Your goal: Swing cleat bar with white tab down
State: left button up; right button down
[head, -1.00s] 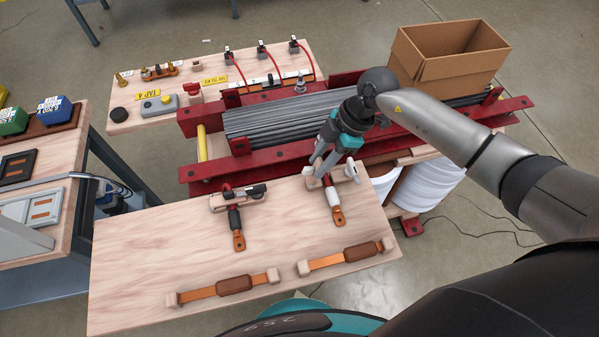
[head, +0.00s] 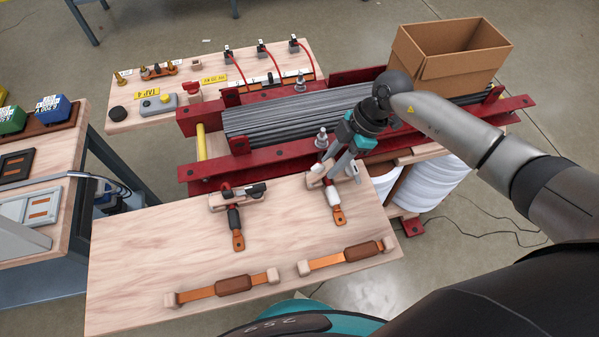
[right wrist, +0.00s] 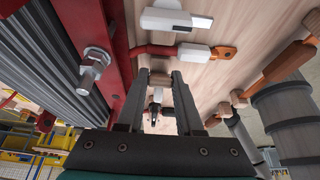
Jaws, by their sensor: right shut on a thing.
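The cleat bar with the white tab (head: 352,169) lies at the right side of the bench board, by the white-sleeved cable (head: 332,196). In the right wrist view the white tab (right wrist: 175,19) is at the top, beyond my fingertips. My right gripper (head: 322,169) points down at the left part of this cleat. In the right wrist view its fingers (right wrist: 161,78) are closed about a small pale block; whether this belongs to the bar or its base I cannot tell. My left gripper is not in view.
A similar cleat with a black tab (head: 255,190) sits to the left. A silver bolt (head: 321,138) stands on the red frame (head: 280,165) close to my right gripper. Two copper straps (head: 235,284) lie along the front. The board's middle front is clear.

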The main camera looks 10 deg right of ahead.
jog(key=shift+d+f, duration=0.35)
jog(key=shift+d, duration=0.1)
jog(key=shift+d+f+b, duration=0.35)
jog(key=shift+f, duration=0.2)
jog(key=c, duration=0.9)
grip_release()
jog(key=o, duration=0.4)
jog(key=shift+a+r, duration=0.1)
jog(key=shift+a, duration=0.1)
